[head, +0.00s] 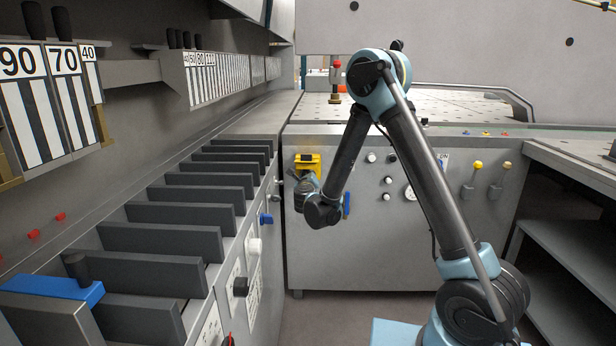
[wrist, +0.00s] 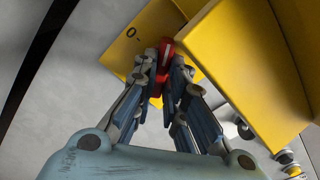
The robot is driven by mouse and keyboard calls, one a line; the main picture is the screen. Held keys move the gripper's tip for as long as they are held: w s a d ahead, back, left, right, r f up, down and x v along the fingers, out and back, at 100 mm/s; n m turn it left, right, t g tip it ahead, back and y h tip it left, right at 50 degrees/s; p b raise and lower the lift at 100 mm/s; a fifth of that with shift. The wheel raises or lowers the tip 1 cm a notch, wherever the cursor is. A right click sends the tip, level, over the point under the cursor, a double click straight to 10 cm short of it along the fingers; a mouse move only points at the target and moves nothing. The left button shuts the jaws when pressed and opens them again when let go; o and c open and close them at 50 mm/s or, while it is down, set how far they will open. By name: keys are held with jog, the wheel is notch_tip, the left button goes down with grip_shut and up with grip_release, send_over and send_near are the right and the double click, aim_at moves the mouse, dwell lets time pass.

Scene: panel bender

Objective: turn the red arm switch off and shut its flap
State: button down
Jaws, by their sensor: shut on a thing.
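The red arm switch (wrist: 166,56) stands on a yellow plate (wrist: 124,46) with a "0" mark in the wrist view. My gripper (wrist: 165,72) is shut on the red switch, with one finger on each side of it. A large yellow part (wrist: 250,75), seemingly the open flap, stands out close to the right of my fingers. In the head view the yellow switch box (head: 309,159) is on the grey cabinet front, and my gripper (head: 307,180) is right at it. The red switch is hidden there. Which setting the switch points to is hard to tell.
Round knobs (head: 371,157) and a blue handle (head: 346,205) are on the cabinet front (head: 330,260) to the right of the box. Dark slotted dividers (head: 195,193) and a side panel with knobs (head: 253,246) lie to the left. Yellow-topped levers (head: 478,165) are further right.

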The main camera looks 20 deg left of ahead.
jog(key=n, duration=1.1)
jog(key=shift+s+r, duration=0.1)
jog(key=shift+s, duration=0.05)
jog(key=shift+n, duration=0.3)
dwell(0.4)
jog(key=c, duration=1.6)
grip_release()
jog(key=shift+a, duration=0.1)
jog(key=shift+c, duration=0.2)
